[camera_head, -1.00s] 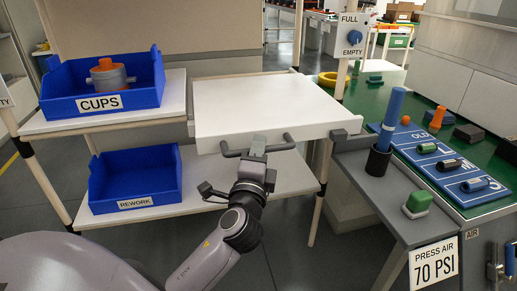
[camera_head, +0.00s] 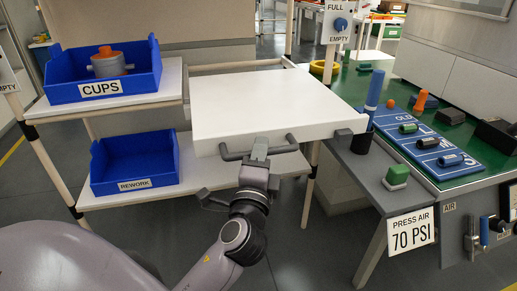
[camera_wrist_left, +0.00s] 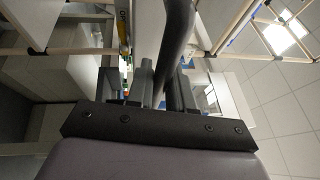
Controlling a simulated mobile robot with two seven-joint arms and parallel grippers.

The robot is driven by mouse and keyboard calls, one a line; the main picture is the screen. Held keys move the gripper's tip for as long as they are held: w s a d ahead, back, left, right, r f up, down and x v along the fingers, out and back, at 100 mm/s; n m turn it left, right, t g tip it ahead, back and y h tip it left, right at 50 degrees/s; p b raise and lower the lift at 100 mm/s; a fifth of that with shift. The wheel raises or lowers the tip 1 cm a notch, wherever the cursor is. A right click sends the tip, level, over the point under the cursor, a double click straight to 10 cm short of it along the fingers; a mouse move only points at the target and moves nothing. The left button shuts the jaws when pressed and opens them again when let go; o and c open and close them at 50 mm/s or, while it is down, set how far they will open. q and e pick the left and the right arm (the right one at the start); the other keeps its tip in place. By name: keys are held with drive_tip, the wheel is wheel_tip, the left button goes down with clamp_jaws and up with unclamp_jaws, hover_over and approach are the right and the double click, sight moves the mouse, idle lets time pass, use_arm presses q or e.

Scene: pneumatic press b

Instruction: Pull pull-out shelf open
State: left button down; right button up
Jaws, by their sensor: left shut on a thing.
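The white pull-out shelf (camera_head: 265,105) is in the middle of the head view, slid partly out toward me from its frame. A dark grey bar handle (camera_head: 286,146) runs along its front edge. My left gripper (camera_head: 258,152) is shut on the middle of the handle, just in front of the shelf's front edge. In the left wrist view the handle (camera_wrist_left: 176,40) runs between the fingers. The shelf top is empty. My right gripper is not in view.
A blue CUPS bin (camera_head: 60,68) with a grey-orange part stands on the upper left shelf, and an empty blue REWORK bin (camera_head: 165,165) below. At right a green workbench (camera_head: 350,88) and grey side ledge (camera_head: 350,178) stand close to the shelf's right corner.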

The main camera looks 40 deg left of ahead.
use_arm(q)
drive_tip(key=shift+s+d, duration=0.15)
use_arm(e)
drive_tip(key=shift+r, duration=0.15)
use_arm(q)
drive_tip(key=c, duration=1.1)
unclamp_jaws()
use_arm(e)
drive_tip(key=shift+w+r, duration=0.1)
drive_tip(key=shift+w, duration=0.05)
